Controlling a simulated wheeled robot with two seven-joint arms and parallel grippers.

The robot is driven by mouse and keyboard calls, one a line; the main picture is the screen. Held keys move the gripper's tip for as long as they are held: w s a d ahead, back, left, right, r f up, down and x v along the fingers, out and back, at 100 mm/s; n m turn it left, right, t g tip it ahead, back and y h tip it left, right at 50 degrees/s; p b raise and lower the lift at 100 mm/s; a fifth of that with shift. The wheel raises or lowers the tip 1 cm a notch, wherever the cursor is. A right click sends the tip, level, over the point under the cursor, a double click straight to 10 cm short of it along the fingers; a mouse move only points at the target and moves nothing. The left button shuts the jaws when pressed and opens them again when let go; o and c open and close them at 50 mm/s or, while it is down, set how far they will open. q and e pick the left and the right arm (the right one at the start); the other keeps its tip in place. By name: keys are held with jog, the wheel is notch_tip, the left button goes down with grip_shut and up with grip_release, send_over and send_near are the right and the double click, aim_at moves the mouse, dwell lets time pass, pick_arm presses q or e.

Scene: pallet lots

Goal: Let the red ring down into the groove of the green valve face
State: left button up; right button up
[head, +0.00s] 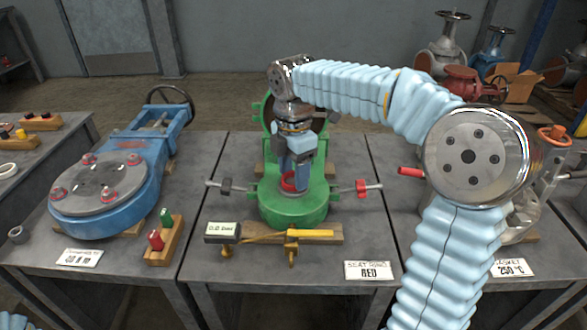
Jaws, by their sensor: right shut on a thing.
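The green valve (293,214) stands on the middle table, with its round face turned up. My right gripper (296,178) points down over the middle of this face and is shut on the red ring (286,186). The ring shows partly between and beside the fingers, low over the face. The groove is hidden behind the gripper and ring. I cannot tell whether the ring touches the face. My left gripper is out of view.
A blue valve (112,190) stands on the left table.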

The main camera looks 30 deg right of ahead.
jog(key=shift+f, duration=0.45)
jog(key=shift+r, duration=0.1)
dwell(0.4)
jog(key=o, duration=1.1)
notch_tip(320, 180, up, 14)
jog(key=p, duration=0.2)
jog(key=shift+p, duration=0.3)
jog(key=shift+f, duration=0.2)
